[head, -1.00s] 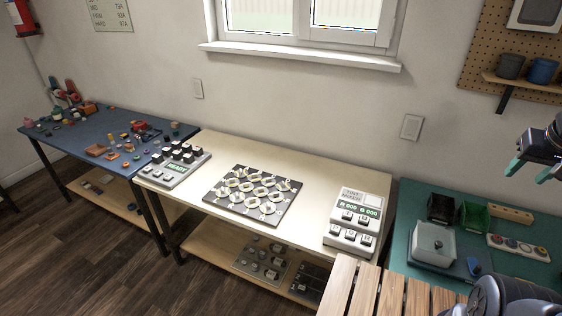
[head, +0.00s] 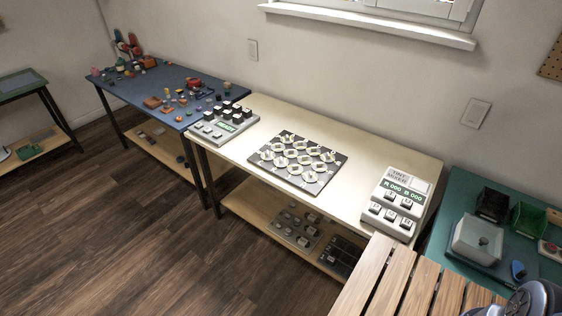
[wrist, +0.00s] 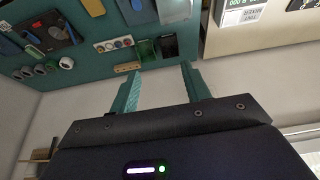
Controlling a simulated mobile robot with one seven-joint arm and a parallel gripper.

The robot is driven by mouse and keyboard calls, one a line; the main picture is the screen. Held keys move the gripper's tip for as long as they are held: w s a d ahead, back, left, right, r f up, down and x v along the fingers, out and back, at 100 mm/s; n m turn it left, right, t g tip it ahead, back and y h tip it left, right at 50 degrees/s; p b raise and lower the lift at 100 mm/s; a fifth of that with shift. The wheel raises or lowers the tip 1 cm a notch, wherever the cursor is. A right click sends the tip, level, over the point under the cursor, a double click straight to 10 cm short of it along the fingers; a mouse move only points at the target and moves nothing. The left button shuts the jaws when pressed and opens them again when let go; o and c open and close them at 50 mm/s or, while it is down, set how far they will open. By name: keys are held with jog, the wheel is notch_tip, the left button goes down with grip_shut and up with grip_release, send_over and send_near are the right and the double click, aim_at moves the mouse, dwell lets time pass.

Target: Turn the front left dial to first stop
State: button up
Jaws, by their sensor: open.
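A dark square board (head: 297,164) with several round dials lies flat on the middle of the cream table (head: 345,180) in the head view. The front left dial (head: 267,156) looks like a light disc near the board's left corner; its setting is too small to read. My gripper (wrist: 158,75) shows in the wrist view, with two green fingers apart and nothing between them. It is far from the dial board, with the green table top (wrist: 85,60) beyond its fingers. The gripper is outside the head view.
A tint mixer panel (head: 397,203) stands to the right of the board, and a keyed panel (head: 223,124) to its left. A wooden slatted surface (head: 405,285) is at the front right. A blue table (head: 130,88) holds many small parts. Open floor (head: 120,230) lies at the left.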

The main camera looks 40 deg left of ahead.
jog(key=w+a+r+n+g, duration=0.1)
jog(key=w+a+n, duration=0.7)
jog(key=w+a, duration=0.65)
jog(key=w+a+f+n+g, duration=0.1)
jog(key=w+a+f+n, duration=0.15)
jog(key=a, duration=0.45)
jog(key=w+a+f+n, duration=0.2)
jog(key=w+a, duration=0.2)
jog(key=a, duration=0.3)
jog(key=w+a+f+n+g, duration=0.1)
jog(key=w+a+f+n, duration=0.15)
jog(key=a, duration=0.45)
jog(key=n+g+y, duration=0.3)
jog(key=n+g, duration=0.2)
jog(key=n, duration=0.7)
send_near(281, 158)
jog(key=x, duration=0.8)
jog(key=shift+s+f, duration=0.15)
jog(key=shift+f, duration=0.05)
jog(key=shift+c, duration=0.2)
